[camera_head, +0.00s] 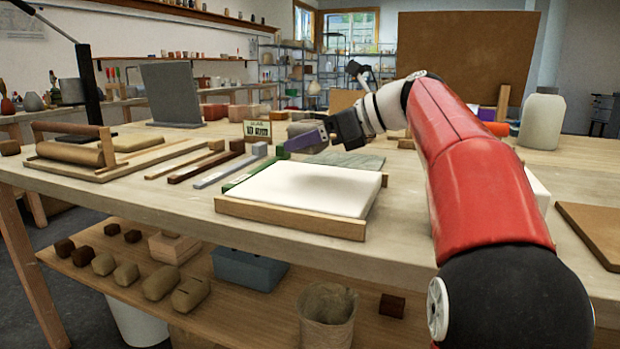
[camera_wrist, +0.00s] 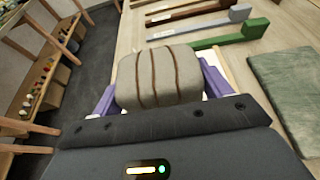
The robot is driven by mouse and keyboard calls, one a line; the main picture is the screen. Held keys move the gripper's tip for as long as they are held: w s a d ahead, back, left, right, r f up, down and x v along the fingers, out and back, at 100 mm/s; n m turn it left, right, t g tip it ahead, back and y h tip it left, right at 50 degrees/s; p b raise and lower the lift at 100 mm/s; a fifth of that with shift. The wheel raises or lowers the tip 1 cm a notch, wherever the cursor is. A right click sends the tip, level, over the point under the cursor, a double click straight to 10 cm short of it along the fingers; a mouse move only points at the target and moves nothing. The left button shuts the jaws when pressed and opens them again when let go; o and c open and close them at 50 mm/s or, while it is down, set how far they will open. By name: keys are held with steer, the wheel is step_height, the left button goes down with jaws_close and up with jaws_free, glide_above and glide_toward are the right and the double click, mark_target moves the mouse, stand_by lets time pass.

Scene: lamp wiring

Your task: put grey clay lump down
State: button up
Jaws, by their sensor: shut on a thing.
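The grey clay lump (camera_wrist: 160,76) is a rounded block with brown stripes, seen large in the wrist view. My gripper (camera_wrist: 160,92) is shut on it, with a purple finger on either side. In the head view my gripper (camera_head: 306,142) is over the table, near the back of a white slab (camera_head: 306,188) in a wooden frame. There the lump mostly hides behind the purple finger, and I cannot tell its height above the table.
Green (camera_wrist: 232,36), grey (camera_wrist: 202,22) and brown bars lie beside the slab. A flat greenish stone piece (camera_head: 346,160) lies behind it. A wooden roller (camera_head: 75,153) stands at the left. A brown board (camera_head: 592,232) lies at the right. The lower shelf holds several clay lumps.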

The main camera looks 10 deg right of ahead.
mark_target(310, 181)
steer(key=shift+f+b, duration=0.7)
steer(key=shift+f, duration=2.1)
steer(key=shift+f, duration=0.15)
steer(key=o, duration=1.5)
steer(key=shift+s+d+r, duration=0.15)
steer(key=shift+d+r, duration=0.05)
steer(key=shift+r, duration=0.15)
steer(key=p+v, duration=0.5)
steer(key=v, duration=0.6)
steer(key=shift+s+d, duration=0.15)
steer(key=shift+d, duration=0.05)
